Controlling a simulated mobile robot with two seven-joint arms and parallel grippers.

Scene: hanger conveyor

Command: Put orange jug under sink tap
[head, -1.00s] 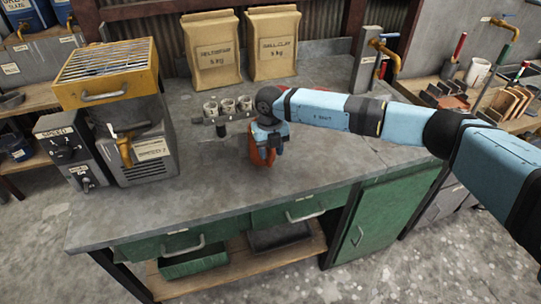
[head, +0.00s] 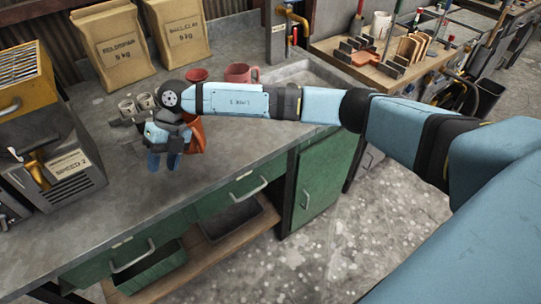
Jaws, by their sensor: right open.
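The orange jug (head: 197,136) stands on the grey workbench, partly hidden behind my right gripper and wrist. My right gripper (head: 164,164) points down just left of the jug, its blue fingers apart with nothing seen between them. Whether it touches the jug I cannot tell. The brass sink tap (head: 292,17) is on a grey post at the back right of the bench. The sink basin (head: 306,72) is below it, partly hidden by my right arm. My left gripper is not in view.
A red cup (head: 196,75) and a pink mug (head: 241,73) stand behind my right arm. A rack of small cups (head: 136,107) is left of the gripper. Two paper sacks (head: 115,48) stand at the back. The bench front (head: 120,215) is clear.

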